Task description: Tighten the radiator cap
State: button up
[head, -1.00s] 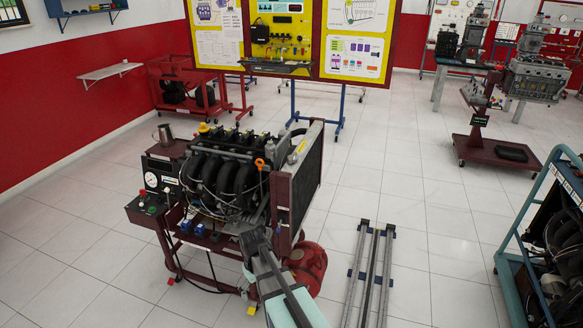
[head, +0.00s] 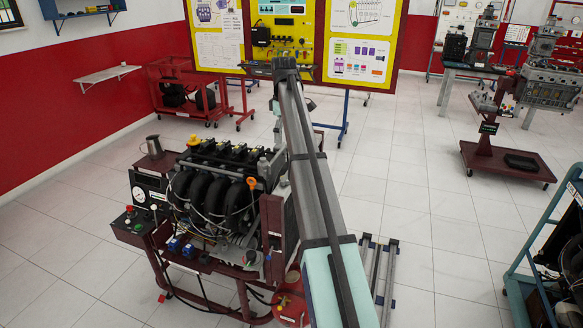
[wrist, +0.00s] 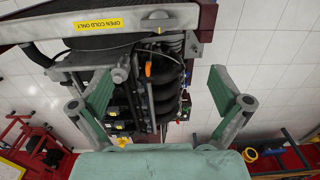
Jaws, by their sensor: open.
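In the wrist view the radiator (wrist: 70,30) crosses the top, with a yellow "OPEN COLD ONLY" label (wrist: 99,25). A grey round part that looks like the radiator cap (wrist: 157,19) sits right of the label, near the top edge. My gripper (wrist: 161,88) is open and empty, its two green-padded fingers wide apart. The cap lies above the gap between the fingers in that picture, and nothing touches it. In the head view my arm hides the cap and much of the radiator (head: 274,222). The gripper is mostly hidden there too.
The engine (head: 215,185) stands left of the radiator, with an orange dipstick handle (head: 252,183) and hoses close by. A metal jug (head: 154,146) stands at the stand's back left. A red can (head: 290,305) is on the floor below.

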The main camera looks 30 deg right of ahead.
aim_at(286, 177)
notch_tip(286, 177, down, 17)
jog(key=p, duration=0.5)
jog(key=shift+d+r, duration=0.1)
jog(key=c, duration=1.2)
